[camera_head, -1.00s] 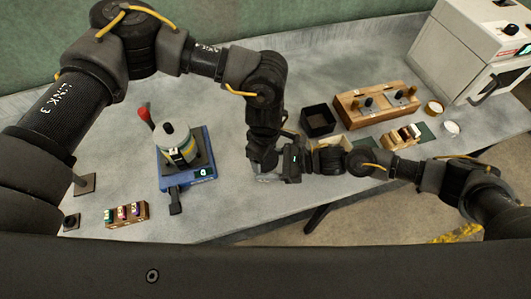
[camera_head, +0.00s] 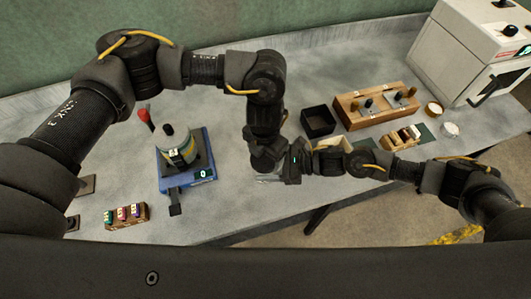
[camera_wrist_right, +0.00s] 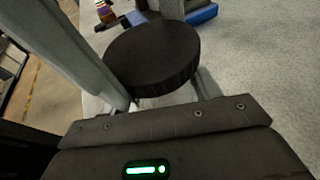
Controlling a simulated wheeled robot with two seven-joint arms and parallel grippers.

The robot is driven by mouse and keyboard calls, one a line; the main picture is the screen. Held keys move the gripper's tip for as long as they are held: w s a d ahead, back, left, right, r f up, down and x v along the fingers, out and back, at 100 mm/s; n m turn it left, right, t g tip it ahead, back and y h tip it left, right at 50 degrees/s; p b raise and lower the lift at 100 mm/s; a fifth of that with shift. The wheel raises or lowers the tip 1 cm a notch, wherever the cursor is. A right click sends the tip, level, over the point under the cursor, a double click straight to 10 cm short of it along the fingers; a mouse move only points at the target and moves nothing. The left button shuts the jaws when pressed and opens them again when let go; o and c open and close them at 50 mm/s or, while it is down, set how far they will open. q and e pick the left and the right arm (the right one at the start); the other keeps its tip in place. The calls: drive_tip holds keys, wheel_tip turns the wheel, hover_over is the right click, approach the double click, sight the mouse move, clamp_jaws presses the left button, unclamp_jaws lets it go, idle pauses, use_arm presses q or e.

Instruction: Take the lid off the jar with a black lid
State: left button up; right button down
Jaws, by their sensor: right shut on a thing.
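The round black lid (camera_wrist_right: 152,58) sits between the two fingers of my right gripper (camera_wrist_right: 150,85) in the right wrist view, and the gripper is shut on it. Something pale shows just under the lid; whether a jar body is there, I cannot tell. The jar is not clear in the head view.
A small rack of coloured bottles (camera_head: 126,215) is at front left. A black box (camera_head: 318,121), a wooden block (camera_head: 375,105) and a white oven (camera_head: 475,45) stand to the right.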

use_arm(q)
drive_tip(key=o, duration=0.3)
drive_tip(key=shift+d, duration=0.1)
drive_tip(key=shift+o, duration=0.2)
drive_tip(key=shift+r, duration=2.25)
drive_tip(key=shift+w+r, duration=0.5)
drive_tip(key=shift+r, duration=0.2)
drive_tip(key=m, duration=0.3)
drive_tip(key=r+m, duration=0.1)
drive_tip(key=m, duration=0.2)
drive_tip(key=shift+r, duration=0.2)
drive_tip(key=m, duration=0.5)
drive_tip(key=shift+s+r, duration=0.2)
drive_tip(key=shift+r, duration=0.05)
drive_tip(key=m, duration=0.4)
drive_tip(key=shift+s, duration=0.2)
drive_tip(key=m, duration=0.5)
drive_tip(key=shift+s, duration=0.2)
drive_tip(key=shift+a+m, duration=0.2)
drive_tip(key=shift+m, duration=0.1)
drive_tip(key=shift+f, duration=3.95)
